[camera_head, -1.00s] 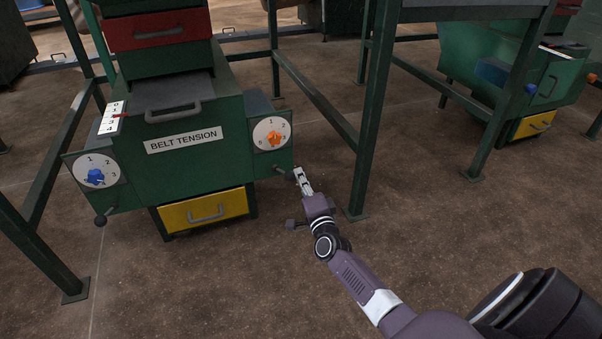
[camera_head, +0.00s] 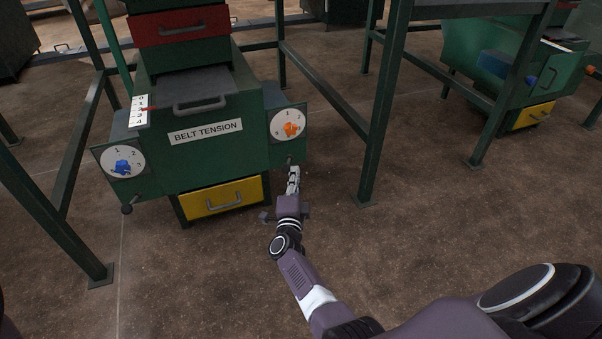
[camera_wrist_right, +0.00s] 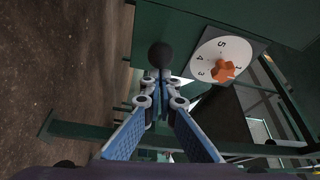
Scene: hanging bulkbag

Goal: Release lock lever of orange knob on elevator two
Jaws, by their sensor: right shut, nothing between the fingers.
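The orange knob (camera_head: 291,130) sits on a white numbered dial at the right side of the green machine (camera_head: 185,160) labelled BELT TENSION. It also shows in the right wrist view (camera_wrist_right: 224,71). Below the dial is its lock lever (camera_head: 290,160), whose dark ball end (camera_wrist_right: 162,55) lies straight beyond my fingertips in the right wrist view. My right gripper (camera_head: 294,172) is shut and empty, with its tips at or just short of the ball; I cannot tell whether they touch. My left gripper is not in view.
A blue knob (camera_head: 123,167) and another lever (camera_head: 127,208) are on the machine's left side. A yellow drawer (camera_head: 223,197) is below. A green frame post (camera_head: 383,110) stands right of my right arm. The floor in front is open.

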